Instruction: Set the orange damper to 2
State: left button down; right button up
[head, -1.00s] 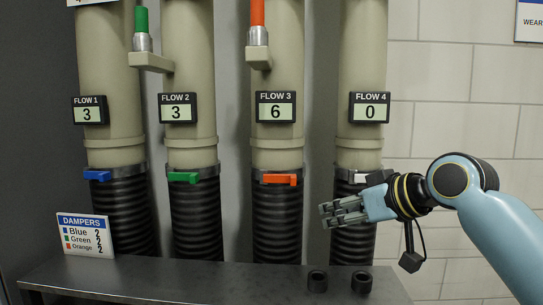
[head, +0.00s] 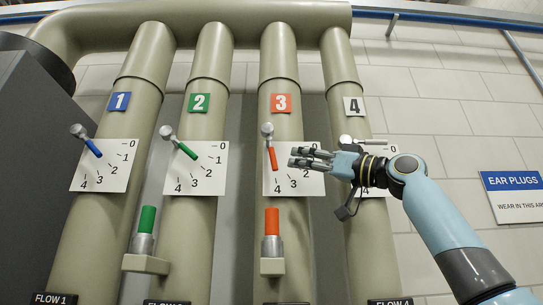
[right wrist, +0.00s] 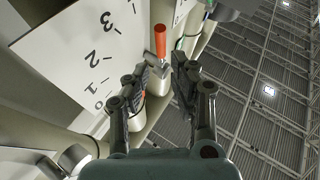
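The orange damper (head: 271,156) is a lever on a silver pivot on pipe 3. It points almost straight down, at about the 4 on its white dial (head: 270,190). My right gripper (head: 298,157) comes in from the right, over the right part of that dial, and hides the 1. Its fingers are apart, pointing left, just right of the lever. In the right wrist view the orange lever (right wrist: 160,42) shows ahead, beyond the gap between the open fingers (right wrist: 160,76); nothing is held. My left gripper is in no view.
The blue damper (head: 92,147) points at about 2; the green damper (head: 184,149) points near 2. The silver pivot of damper 4 (head: 347,139) is close above my right wrist. Orange (head: 272,222) and green (head: 147,219) upright handles stand below the dials.

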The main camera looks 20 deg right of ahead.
aim_at(273, 157)
jog(key=p+x, duration=0.3)
jog(key=x, duration=0.4)
jog(key=shift+a, duration=0.15)
jog(key=shift+w+a+r+p, duration=0.15)
jog(key=shift+w+a+p, duration=0.15)
jog(key=shift+w+p, duration=0.1)
jog(key=shift+w+a, duration=0.1)
grip_shut()
